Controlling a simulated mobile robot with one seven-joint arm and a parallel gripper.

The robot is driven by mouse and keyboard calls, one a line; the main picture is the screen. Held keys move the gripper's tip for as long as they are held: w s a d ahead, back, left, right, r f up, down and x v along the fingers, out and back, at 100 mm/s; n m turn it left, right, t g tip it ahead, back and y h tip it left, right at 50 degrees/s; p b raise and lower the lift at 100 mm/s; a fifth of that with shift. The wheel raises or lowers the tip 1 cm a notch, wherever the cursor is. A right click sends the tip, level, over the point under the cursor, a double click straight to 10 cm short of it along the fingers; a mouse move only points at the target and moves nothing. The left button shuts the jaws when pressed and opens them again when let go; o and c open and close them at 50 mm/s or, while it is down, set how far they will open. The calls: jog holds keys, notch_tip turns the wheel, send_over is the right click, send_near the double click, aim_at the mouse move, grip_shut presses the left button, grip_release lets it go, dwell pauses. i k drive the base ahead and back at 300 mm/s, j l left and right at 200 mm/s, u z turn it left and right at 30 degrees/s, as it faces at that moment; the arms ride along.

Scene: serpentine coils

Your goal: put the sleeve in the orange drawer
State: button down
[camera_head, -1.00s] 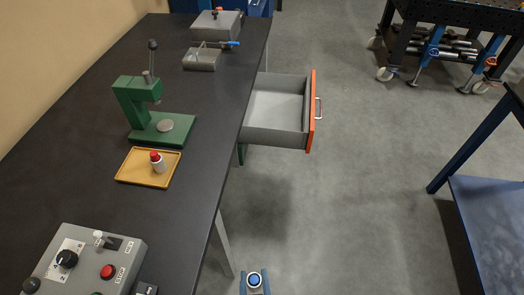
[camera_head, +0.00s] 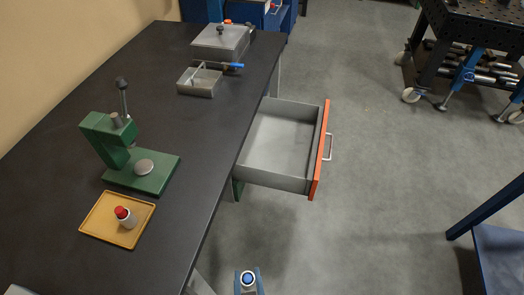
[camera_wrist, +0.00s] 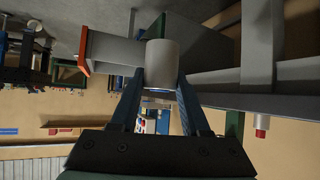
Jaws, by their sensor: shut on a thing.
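The sleeve (camera_wrist: 161,62), a plain grey cylinder, is between the two fingers of my gripper (camera_wrist: 160,90) in the wrist view. My gripper is shut on it. In the head view my gripper (camera_head: 248,281) is at the bottom edge, right of the bench, with the sleeve's round end (camera_head: 247,278) showing as a pale ring with a blue centre. The drawer with the orange front (camera_head: 320,152) is pulled out from the bench, and its grey inside (camera_head: 277,143) looks empty. The gripper is apart from the drawer, on its near side. The drawer also shows in the wrist view (camera_wrist: 113,48).
The black bench (camera_head: 215,125) runs along the left. It bears a green press (camera_head: 128,155), a yellow tray (camera_head: 92,226) with a red-capped bottle (camera_head: 126,217), and grey boxes (camera_head: 220,40). Floor right of the drawer is clear. A blue table (camera_head: 498,255) stands at right.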

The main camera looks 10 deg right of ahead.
aim_at(285, 143)
jog(key=i+l+u, duration=0.1)
jog(key=i+l, duration=0.45)
jog(key=l, duration=0.15)
jog(key=i+l+u, duration=0.25)
jog(key=i+l, duration=0.25)
jog(key=l, duration=0.25)
jog(key=i+l, duration=0.25)
jog(key=l, duration=0.15)
jog(key=u, duration=0.05)
